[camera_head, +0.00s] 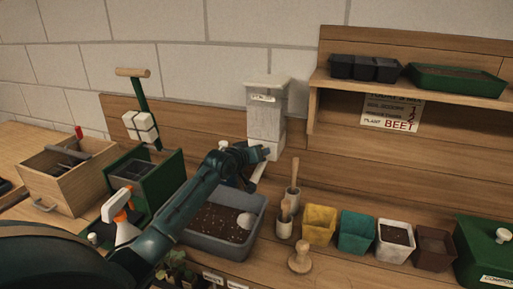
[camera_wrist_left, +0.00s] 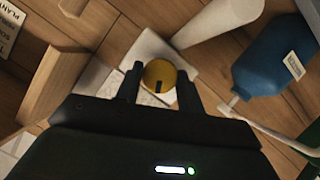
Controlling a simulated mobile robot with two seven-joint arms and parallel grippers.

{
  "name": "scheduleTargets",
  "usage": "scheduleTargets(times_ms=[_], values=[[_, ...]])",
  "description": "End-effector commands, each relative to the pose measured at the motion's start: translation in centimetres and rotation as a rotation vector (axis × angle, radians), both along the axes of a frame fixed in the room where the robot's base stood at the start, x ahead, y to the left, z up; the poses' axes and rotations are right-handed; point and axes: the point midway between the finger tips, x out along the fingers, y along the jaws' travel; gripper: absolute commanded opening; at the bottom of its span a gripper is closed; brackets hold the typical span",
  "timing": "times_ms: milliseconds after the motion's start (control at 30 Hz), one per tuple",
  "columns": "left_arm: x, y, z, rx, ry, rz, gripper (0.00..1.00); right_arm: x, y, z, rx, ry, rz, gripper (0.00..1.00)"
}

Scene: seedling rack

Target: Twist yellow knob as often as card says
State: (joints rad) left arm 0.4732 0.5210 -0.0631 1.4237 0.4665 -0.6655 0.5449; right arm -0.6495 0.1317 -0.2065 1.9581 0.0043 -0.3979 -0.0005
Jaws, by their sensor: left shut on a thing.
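The yellow knob (camera_wrist_left: 160,75) sits between the fingertips of my left gripper (camera_wrist_left: 159,84) in the left wrist view, with a dark slot on its face. In the head view my left gripper (camera_head: 264,154) is at the front of the white dispenser (camera_head: 266,118), low down, and hides the knob there. My left gripper is shut on the knob. The card (camera_head: 391,112) hangs under the shelf at the right; it has lines of print and "BEET" in red, but its numbers are too small to read surely. My right gripper is not in view.
A grey tub (camera_head: 215,247) with soil and a white ball-like thing stands below my left forearm. Pots with wooden-handled tools (camera_head: 284,222), a wooden stamp (camera_head: 301,258) and coloured pots (camera_head: 356,232) stand to its right. A spray bottle (camera_head: 124,216) is left of my arm.

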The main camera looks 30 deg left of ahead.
Motion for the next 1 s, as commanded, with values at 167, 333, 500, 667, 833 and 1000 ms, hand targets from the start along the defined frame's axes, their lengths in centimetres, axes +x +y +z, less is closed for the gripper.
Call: scheduleTargets(times_ms=[167,333,500,667,833,1000], values=[[0.05,-0.14,0.13,0.153,0.034,0.0,0.15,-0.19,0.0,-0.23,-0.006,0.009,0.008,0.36],[0.06,-0.18,0.1,0.275,0.064,0.0,0.15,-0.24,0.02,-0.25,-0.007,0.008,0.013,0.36],[0.06,-0.25,0.05,0.364,0.086,0.0,0.15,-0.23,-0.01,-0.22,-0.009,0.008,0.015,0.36],[0.08,-0.26,0.06,0.415,0.099,0.0,0.15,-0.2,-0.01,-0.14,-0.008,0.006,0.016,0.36],[0.07,-0.25,0.06,0.443,0.106,0.001,0.15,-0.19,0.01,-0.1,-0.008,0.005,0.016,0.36],[0.07,-0.25,0.06,0.449,0.108,0.0,0.15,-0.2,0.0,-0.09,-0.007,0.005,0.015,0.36]])
